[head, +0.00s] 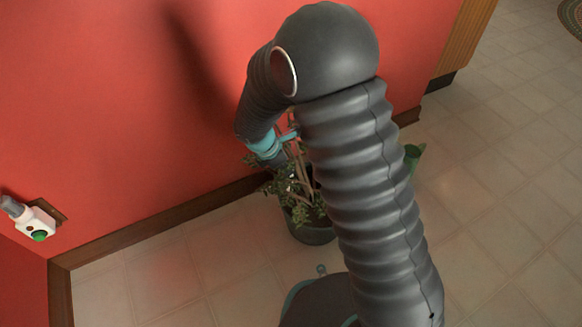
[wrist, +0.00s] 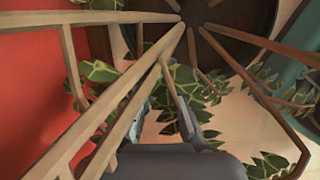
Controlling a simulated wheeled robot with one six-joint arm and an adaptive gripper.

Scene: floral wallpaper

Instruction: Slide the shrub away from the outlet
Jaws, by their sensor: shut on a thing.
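The shrub (head: 300,208) stands on the tiled floor by the red wall, with thin brown stems, green leaves and a dark pot (head: 312,233). My arm hides its right side. In the wrist view, stems (wrist: 110,110) cross close to the camera and run to the dark pot (wrist: 262,15). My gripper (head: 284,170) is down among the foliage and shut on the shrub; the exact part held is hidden. In the wrist view my gripper (wrist: 192,130) shows among leaves. The white outlet (head: 38,222), with a grey plug and green round part, is on the wall at far left, well apart from the shrub.
A brown baseboard (head: 160,220) runs along the wall behind the shrub to the left corner. A green object (head: 414,157) is partly hidden behind my arm. The floor is clear left of the pot and widely open at right. A wooden cabinet edge (head: 464,38) stands at upper right.

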